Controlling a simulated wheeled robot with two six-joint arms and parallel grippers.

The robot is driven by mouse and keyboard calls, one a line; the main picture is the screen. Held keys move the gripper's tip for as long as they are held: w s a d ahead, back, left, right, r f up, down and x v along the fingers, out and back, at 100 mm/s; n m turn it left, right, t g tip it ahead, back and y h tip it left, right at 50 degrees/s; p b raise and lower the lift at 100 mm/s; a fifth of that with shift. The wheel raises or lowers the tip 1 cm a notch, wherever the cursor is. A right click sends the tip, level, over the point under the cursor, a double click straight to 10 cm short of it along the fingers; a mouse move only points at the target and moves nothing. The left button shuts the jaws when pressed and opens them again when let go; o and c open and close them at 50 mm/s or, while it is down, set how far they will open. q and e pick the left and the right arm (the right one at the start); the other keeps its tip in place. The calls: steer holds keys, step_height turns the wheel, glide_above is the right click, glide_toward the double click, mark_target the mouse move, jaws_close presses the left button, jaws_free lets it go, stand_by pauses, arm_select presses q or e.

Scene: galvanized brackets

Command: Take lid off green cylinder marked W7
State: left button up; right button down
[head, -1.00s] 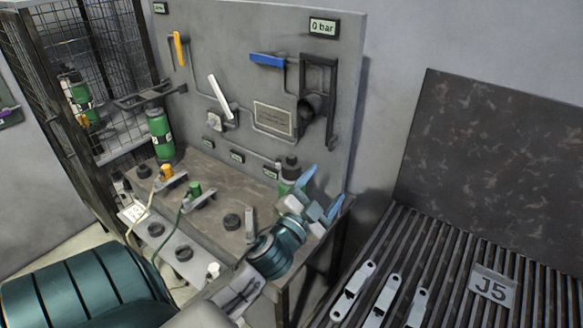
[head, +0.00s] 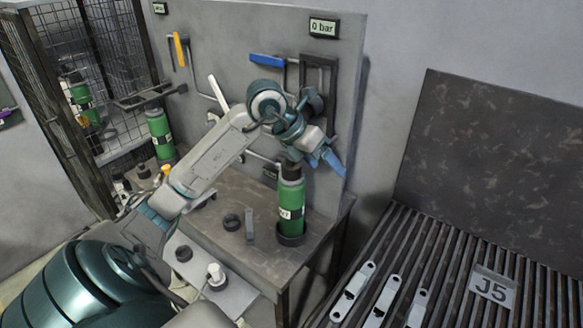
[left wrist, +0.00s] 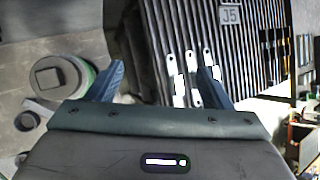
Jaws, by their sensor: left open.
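The green cylinder (head: 291,200) with a white label, which seems to read W7, stands upright in a dark ring (head: 290,239) at the bench's right end. Its dark lid (head: 291,171) is on top. In the left wrist view the lid (left wrist: 47,77) shows from above as a grey disc with a square knob. My left gripper (head: 329,163) is open and empty, just right of the lid and a little above it. In the left wrist view the lid lies outside the fingers (left wrist: 160,85), to their left. My right gripper is not in view.
The panel (head: 240,60) with valve handles, pipes and a 0 bar display rises behind the bench (head: 262,262). Another green cylinder (head: 160,135) stands at the back left. A slatted table (head: 450,250) at right holds metal brackets (head: 383,298) and a J5 plate.

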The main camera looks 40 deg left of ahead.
mark_target(289, 167)
arm_select(q)
steer(key=s+a+r+n+g+y, duration=0.1)
steer(key=a+y, duration=0.2)
steer(key=a, duration=0.2)
steer(key=s+a+r+n+y, duration=0.1)
steer(key=a+r+y, duration=0.1)
steer(key=a, duration=0.3)
steer(key=b+x, duration=0.3)
steer(key=x, duration=0.2)
steer(key=shift+f, duration=0.2)
steer(key=shift+w+f+b, duration=0.25)
steer(key=shift+f+b, duration=0.15)
steer(key=shift+f, duration=0.05)
steer(key=shift+w+a+f+b, duration=0.1)
steer(key=shift+w+f+b, duration=0.05)
steer(key=shift+f+b, duration=0.3)
steer(key=p+x, duration=0.1)
steer(key=x, duration=0.2)
steer(key=shift+w+a+p, duration=0.1)
steer(key=shift+w+p, duration=0.05)
steer(key=shift+p, duration=0.2)
steer(key=shift+f, duration=0.25)
steer(key=c, duration=1)
steer(key=shift+c, duration=0.2)
